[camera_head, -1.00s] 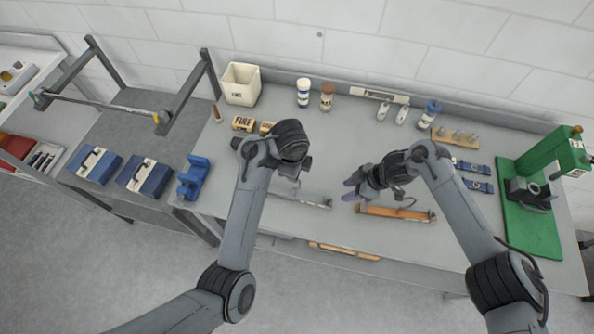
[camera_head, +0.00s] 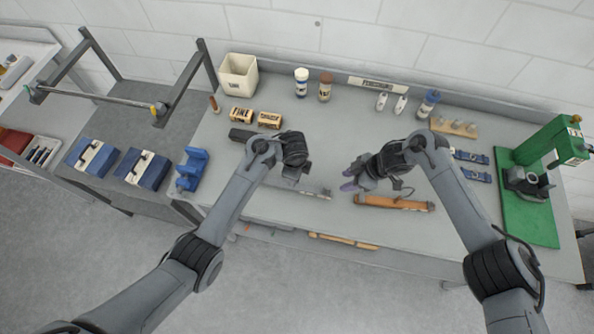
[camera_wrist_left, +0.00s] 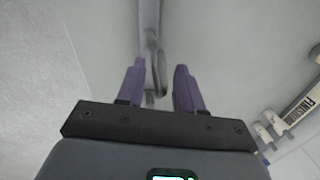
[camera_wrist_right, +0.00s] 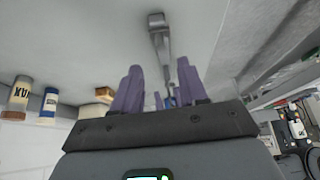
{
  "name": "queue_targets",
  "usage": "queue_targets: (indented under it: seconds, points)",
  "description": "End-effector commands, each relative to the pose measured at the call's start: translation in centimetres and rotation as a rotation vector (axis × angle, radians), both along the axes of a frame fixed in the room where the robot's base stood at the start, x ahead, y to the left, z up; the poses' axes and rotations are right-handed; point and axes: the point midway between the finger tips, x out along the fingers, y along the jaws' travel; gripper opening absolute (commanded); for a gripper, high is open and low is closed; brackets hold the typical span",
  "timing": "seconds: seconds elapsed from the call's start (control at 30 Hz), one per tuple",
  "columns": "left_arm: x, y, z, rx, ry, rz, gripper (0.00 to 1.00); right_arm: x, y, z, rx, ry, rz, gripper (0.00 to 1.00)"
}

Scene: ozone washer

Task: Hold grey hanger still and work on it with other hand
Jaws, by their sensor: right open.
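The grey hanger (camera_head: 315,190) lies on the workbench near its front edge, partly hidden by my left arm in the head view. My left gripper (camera_head: 298,177) is over its left part. In the left wrist view, the grey hanger (camera_wrist_left: 150,25) runs ahead of my open left gripper (camera_wrist_left: 158,85), with a thin curved hook near the fingertips. I cannot tell whether they touch. My right gripper (camera_head: 348,181) is open and empty to the right of the hanger. In the right wrist view, the grey hanger's end (camera_wrist_right: 160,40) lies ahead of my right fingertips (camera_wrist_right: 160,75).
An orange-brown hanger (camera_head: 390,202) lies just below my right gripper. FINE (camera_head: 241,115) and second (camera_head: 270,119) blocks, a white bin (camera_head: 238,77) and bottles (camera_head: 325,87) stand behind. A green press (camera_head: 550,150) is at right, a blue holder (camera_head: 193,168) at left.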

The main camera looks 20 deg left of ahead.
Motion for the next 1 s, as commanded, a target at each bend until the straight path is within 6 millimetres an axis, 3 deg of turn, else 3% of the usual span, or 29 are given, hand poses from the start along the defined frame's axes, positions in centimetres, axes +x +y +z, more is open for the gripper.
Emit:
queue_targets:
  seconds: [0.27, 0.53, 1.0]
  points:
    - [0.04, 0.00, -0.12, 0.000, -0.001, 0.000, 0.36, 0.00, 0.00, 0.00, 0.000, 0.000, 0.000, 0.43]
    - [0.03, 0.00, -0.10, 0.000, -0.001, 0.000, 0.00, 0.00, -0.01, 0.00, 0.000, 0.000, 0.000, 0.43]
    - [0.02, -0.01, -0.10, 0.000, 0.000, 0.000, 0.00, -0.03, 0.08, 0.04, 0.007, -0.052, 0.097, 0.39]
